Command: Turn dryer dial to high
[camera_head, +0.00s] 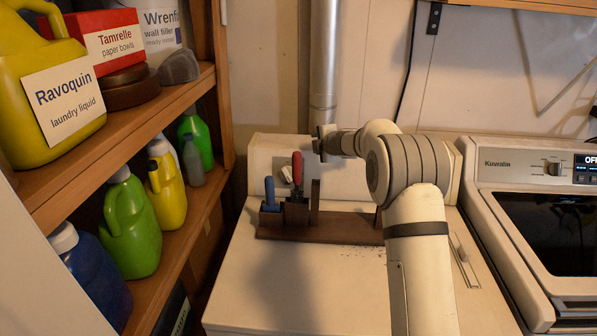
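A white appliance (300,270) with a raised back panel (343,180) stands in the middle, below a metal duct; it may be the dryer. A small pale knob-like shape (287,174) shows on its panel, partly behind a red-handled tool; its setting is too small to read. My gripper (322,143) is in front of this panel, right of and above that shape and apart from it in the picture. Its dark fingers are small and seen from the side. A second appliance (482,184), marked Kuvralin, stands at the right with a dial (553,168) and a display (586,169) reading OFF.
A dark wooden rack (335,229) with a red-handled tool (297,168) and a blue-handled tool (269,190) lies on the middle appliance, below my gripper. Wooden shelves (150,118) with bottles and boxes stand at left. The appliance's front top is clear.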

